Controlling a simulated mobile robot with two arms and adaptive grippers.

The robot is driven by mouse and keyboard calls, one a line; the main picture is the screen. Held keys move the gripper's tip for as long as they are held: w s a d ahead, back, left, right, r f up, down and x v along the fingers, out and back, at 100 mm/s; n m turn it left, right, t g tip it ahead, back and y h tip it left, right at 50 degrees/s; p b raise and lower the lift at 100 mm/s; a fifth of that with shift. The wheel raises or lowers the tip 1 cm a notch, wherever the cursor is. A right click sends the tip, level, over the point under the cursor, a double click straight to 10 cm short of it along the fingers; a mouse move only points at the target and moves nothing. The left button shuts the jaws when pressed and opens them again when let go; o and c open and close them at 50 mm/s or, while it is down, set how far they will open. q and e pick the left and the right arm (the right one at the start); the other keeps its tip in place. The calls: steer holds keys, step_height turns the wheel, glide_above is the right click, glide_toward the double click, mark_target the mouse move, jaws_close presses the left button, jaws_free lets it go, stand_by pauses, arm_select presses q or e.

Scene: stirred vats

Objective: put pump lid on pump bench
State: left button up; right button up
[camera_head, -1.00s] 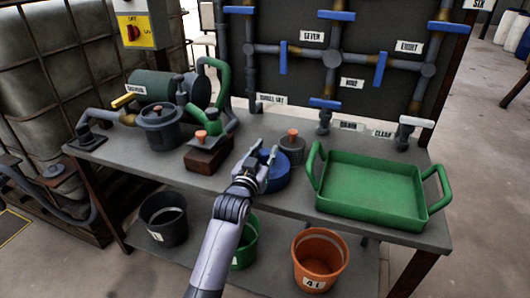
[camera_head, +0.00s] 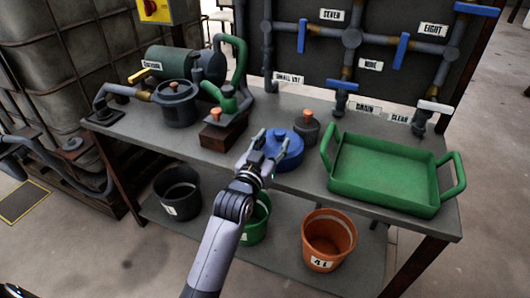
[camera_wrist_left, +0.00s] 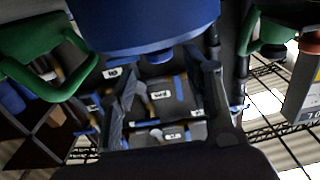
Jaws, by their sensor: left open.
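A round blue lid (camera_head: 288,158) with a raised middle sits at the front of the grey pump bench (camera_head: 345,208), left of the green tray. My left gripper (camera_head: 271,142) is open, its fingers at the lid's left side and partly in front of it; I cannot tell whether they touch it. In the left wrist view a large blue body (camera_wrist_left: 150,25) fills the top, and my open fingers (camera_wrist_left: 168,85) show below it with nothing clearly between them. A small grey lidded piece with an orange knob (camera_head: 306,129) stands just behind the blue lid. My right gripper is not in view.
A green tray (camera_head: 384,205) with handles takes up the bench's right end. A grey pot (camera_head: 178,108), a green pump (camera_head: 170,66) and a brown block (camera_head: 222,135) stand left. Black (camera_head: 178,195), green (camera_head: 255,222) and orange (camera_head: 328,240) buckets are below. Pipes rise behind.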

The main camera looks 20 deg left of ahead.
arm_select(q)
steer(key=s, duration=0.6)
steer(key=s+d+f+m+g, duration=0.1)
steer(key=s+f+g, duration=0.3)
steer(key=f, duration=0.7)
steer(key=s+f+g, duration=0.3)
steer(key=s+f, duration=0.1)
steer(key=f, duration=0.8)
steer(key=s+a+f+m+g, duration=0.1)
steer(key=s+f+g, duration=0.7)
steer(key=s+f, duration=1)
steer(key=s, duration=0.4)
steer(key=shift+s+a+f, duration=0.15)
steer(key=shift+f, duration=0.25)
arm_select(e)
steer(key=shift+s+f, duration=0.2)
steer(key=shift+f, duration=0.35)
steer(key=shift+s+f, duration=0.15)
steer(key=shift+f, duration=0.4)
